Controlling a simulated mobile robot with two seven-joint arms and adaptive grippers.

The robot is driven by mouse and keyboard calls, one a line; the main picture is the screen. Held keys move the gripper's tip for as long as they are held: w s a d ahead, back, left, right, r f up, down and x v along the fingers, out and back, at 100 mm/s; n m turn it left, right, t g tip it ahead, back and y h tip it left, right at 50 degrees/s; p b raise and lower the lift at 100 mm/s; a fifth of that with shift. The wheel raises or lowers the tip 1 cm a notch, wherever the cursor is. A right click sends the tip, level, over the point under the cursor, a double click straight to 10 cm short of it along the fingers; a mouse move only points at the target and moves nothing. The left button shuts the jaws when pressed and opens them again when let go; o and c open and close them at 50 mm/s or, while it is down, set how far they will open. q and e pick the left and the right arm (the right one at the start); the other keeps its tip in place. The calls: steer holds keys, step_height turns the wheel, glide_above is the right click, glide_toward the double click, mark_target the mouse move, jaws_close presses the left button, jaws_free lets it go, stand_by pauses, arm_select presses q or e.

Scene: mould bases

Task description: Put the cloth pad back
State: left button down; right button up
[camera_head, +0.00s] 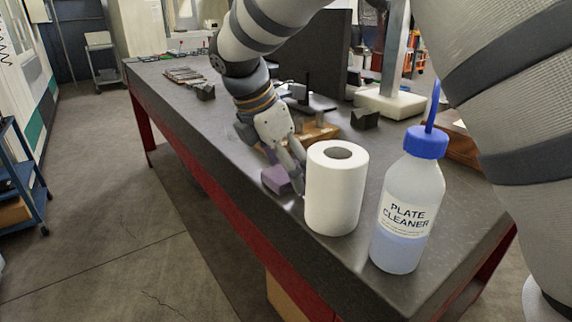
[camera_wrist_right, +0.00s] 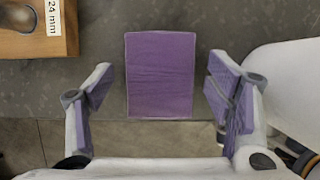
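The cloth pad is a purple block (camera_head: 276,180) on the dark bench top, close to the front edge and just left of the paper towel roll (camera_head: 335,192). In the right wrist view the pad (camera_wrist_right: 160,75) lies flat between the two spread fingers, with a clear gap on each side. My right gripper (camera_head: 288,164) points down at the pad in the head view, partly covering it. It is open and holds nothing; its finger faces also look purple in the wrist view (camera_wrist_right: 160,82). My left gripper is not in view.
A plate cleaner bottle (camera_head: 408,208) with a blue cap stands right of the roll. A wooden block (camera_head: 318,133) is behind the gripper; one marked 24 mm (camera_wrist_right: 38,45) shows in the wrist view. Dark metal pieces (camera_head: 364,118) and tools (camera_head: 184,75) lie farther along the bench.

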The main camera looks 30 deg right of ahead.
steer(key=shift+r, duration=0.1)
steer(key=v, duration=1.2)
steer(key=shift+b, duration=0.3)
